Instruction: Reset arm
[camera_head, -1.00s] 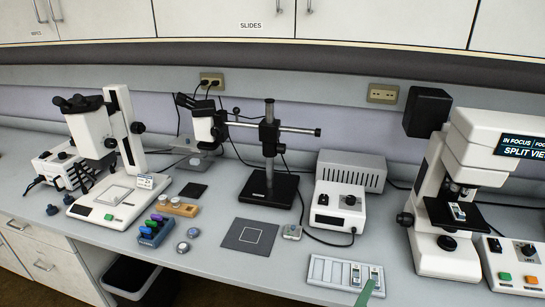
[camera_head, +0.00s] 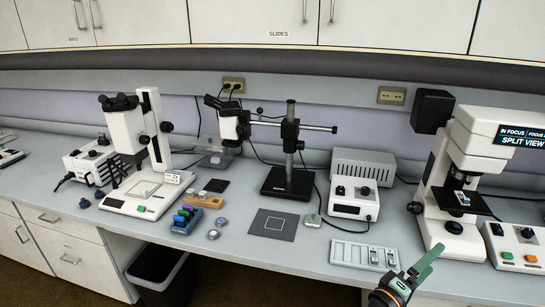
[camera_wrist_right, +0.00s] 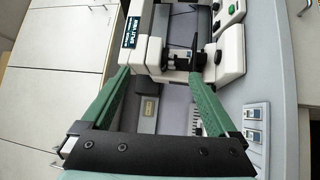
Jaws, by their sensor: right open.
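My right gripper (camera_head: 424,264) shows at the lower right of the head view, in front of the bench edge and the slide tray. Its green fingers also show in the right wrist view (camera_wrist_right: 158,80), spread apart with nothing between them. The infrared microscope (camera_head: 455,180) stands on the bench at the right, with a slide (camera_head: 462,198) on its stage; it also shows in the right wrist view (camera_wrist_right: 180,60). My left gripper is in neither view now.
A white slide tray (camera_head: 347,253) with slides at its right end lies near the front edge. A control box (camera_head: 520,245) stands right of the microscope. A boom stereo microscope (camera_head: 290,180) and another stereo microscope (camera_head: 130,150) stand further left. A dark bin (camera_head: 155,270) is below the bench.

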